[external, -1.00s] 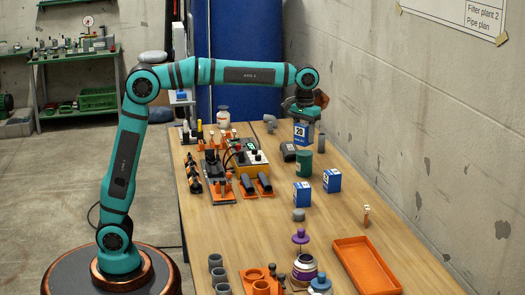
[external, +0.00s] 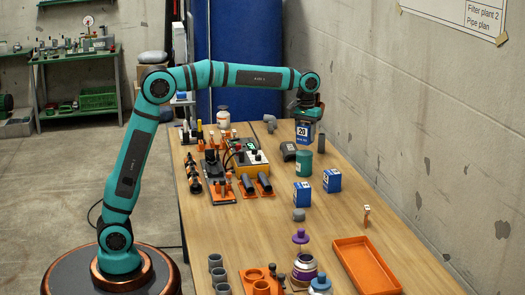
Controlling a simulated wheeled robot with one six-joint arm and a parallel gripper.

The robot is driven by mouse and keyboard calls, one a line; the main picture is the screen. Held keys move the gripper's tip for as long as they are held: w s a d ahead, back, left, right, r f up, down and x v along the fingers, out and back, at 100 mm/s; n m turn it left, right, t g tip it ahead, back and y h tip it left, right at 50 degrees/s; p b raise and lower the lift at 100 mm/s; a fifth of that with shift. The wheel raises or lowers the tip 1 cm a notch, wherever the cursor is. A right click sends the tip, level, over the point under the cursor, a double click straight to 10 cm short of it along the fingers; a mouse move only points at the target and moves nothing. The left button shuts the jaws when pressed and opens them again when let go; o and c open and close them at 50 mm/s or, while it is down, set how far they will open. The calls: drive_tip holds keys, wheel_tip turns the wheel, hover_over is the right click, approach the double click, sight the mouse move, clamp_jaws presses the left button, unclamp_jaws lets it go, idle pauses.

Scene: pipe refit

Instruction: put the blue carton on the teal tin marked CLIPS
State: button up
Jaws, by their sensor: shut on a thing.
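My gripper (external: 304,119) is shut on a blue carton (external: 303,133) with a white label reading 20, and holds it upright in the air over the far part of the bench. The teal tin (external: 304,167) stands upright on the bench, below the held carton in the picture. A gap shows between the carton's bottom and the tin's top. I cannot tell from this one view whether the carton is straight above the tin. Any marking on the tin is too small to read.
Two more blue and white cartons (external: 302,195) (external: 332,181) stand nearer on the bench (external: 235,232). A dark cylinder (external: 289,152) lies left of the tin, and a grey piece (external: 321,141) stands to its right. An orange tray (external: 366,267) is at the near right.

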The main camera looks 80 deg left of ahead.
sight(305, 143)
drive_tip(key=shift+f, duration=1.95)
drive_tip(key=shift+f, duration=0.15)
drive_tip(key=o, duration=1)
drive_tip(key=shift+c, duration=0.2)
wheel_tip(305, 143, up, 12)
drive_tip(key=shift+f, duration=0.1)
drive_tip(key=shift+r, duration=0.3)
